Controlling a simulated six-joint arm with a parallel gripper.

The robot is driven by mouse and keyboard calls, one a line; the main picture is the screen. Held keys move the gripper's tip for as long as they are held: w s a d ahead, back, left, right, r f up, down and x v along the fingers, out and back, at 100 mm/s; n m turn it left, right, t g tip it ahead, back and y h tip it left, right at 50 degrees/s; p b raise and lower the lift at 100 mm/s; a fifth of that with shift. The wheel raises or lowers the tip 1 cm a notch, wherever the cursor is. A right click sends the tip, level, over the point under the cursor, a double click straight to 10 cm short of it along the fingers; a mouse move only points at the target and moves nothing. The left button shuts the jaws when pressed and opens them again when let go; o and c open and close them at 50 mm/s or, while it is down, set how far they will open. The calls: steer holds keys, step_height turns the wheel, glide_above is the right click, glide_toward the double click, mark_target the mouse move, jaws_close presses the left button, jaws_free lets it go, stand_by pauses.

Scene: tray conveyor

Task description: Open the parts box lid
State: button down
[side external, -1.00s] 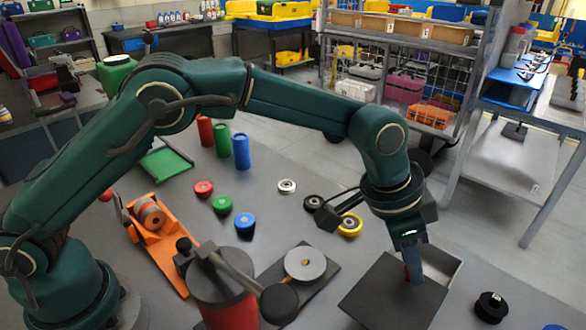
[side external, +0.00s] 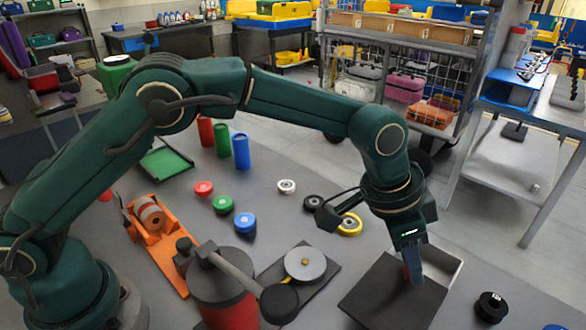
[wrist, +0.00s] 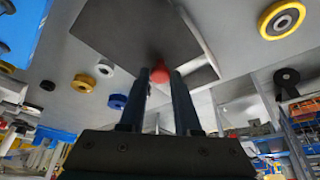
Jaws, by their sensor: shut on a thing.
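The parts box (side external: 447,262) stands at the front right of the table in the side external view. Its dark flat lid (side external: 378,298) covers most of it, and a strip of the pale interior shows along the upper right side. My gripper (side external: 413,274) points down over the lid. In the wrist view, my gripper (wrist: 160,85) has its two fingers on either side of a red knob (wrist: 160,74) on the lid (wrist: 125,35), and is shut on it. The fingers hide most of the knob in the side external view.
A black ring (side external: 491,306) lies right of the box. A grey disc on a dark plate (side external: 304,264) and a red canister with a lever (side external: 225,290) stand to the left. A yellow ring (side external: 350,225) lies behind the box. Several coloured discs lie farther back.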

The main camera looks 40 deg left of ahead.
mark_target(404, 295)
steer(key=shift+s, duration=1.85)
steer(key=c, duration=0.6)
jaws_free()
steer(key=shift+r, duration=0.1)
steer(key=shift+v, duration=2.5)
